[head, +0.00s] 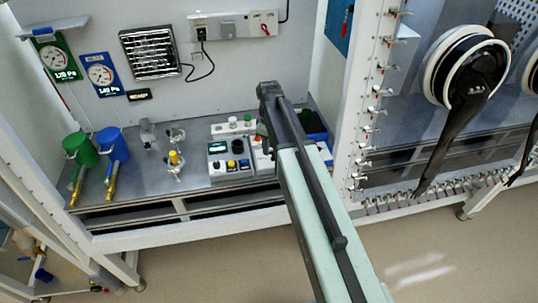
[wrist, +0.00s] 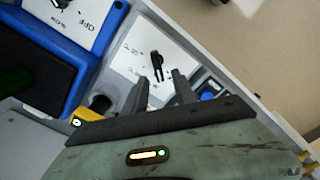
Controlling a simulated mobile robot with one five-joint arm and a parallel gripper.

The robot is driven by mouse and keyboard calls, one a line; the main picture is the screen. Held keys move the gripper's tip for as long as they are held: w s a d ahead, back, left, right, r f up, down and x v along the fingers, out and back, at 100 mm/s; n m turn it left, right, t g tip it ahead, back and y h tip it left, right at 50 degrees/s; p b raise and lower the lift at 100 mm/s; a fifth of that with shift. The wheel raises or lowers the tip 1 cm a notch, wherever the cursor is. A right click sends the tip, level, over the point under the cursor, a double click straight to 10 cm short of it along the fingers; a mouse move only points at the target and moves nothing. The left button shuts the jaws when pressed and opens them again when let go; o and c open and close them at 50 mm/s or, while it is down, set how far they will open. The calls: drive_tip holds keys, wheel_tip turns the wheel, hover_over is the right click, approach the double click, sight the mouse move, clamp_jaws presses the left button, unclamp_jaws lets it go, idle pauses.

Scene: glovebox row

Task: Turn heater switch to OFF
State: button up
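In the wrist view, a black lever switch (wrist: 157,64) stands on a white panel (wrist: 128,60) with small labels that I cannot read. My gripper (wrist: 160,92) is open, with its two dark fingers spread just below the lever and nothing between them. Another dark knob (wrist: 60,3) shows at the upper left on a blue-framed white panel (wrist: 88,30) marked OFF. I cannot tell which of these is the heater switch. In the head view, my arm reaches over the bench beside a white device (head: 262,155); the fingertips cannot be made out.
A white control box (head: 230,160) with coloured knobs stands left of my arm. Green (head: 82,150) and blue (head: 114,145) containers stand at the bench's left. A power strip (head: 235,25) hangs on the back wall. A white frame post (head: 355,110) is close on the right.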

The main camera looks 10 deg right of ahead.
drive_tip(key=shift+f, duration=0.65)
drive_tip(key=shift+r, duration=0.15)
drive_tip(key=shift+c, duration=0.3)
clamp_jaws()
drive_tip(key=n, duration=0.5)
drive_tip(key=shift+s+a, duration=0.15)
drive_tip(key=shift+s, duration=0.25)
drive_tip(key=shift+o, duration=0.3)
unclamp_jaws()
